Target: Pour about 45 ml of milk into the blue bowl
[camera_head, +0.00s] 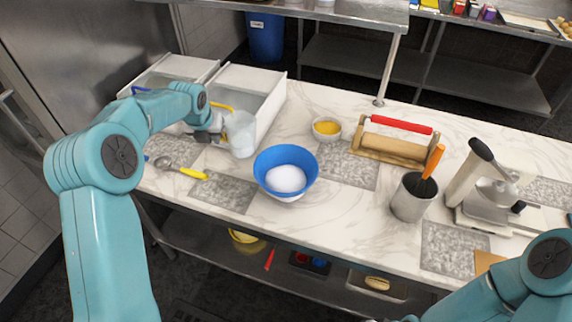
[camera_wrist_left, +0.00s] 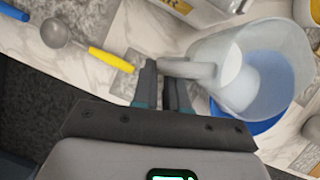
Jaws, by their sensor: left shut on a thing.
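The blue bowl (camera_head: 266,160) stands on the marble counter with a white mound inside; its blue rim shows past the jug in the left wrist view (camera_wrist_left: 266,124). A translucent milk jug (camera_head: 240,134) is left of the bowl and looks roughly upright. My left gripper (camera_head: 217,124) is shut on the jug's handle, which also shows between the fingers in the left wrist view (camera_wrist_left: 186,69). White shows through the jug's wall; I cannot tell how much is milk. I cannot tell how high the jug is held. My right gripper is out of view; only its arm shows.
White bins (camera_head: 262,83) stand behind the jug. A yellow-handled ladle (camera_head: 194,173) lies on the left.

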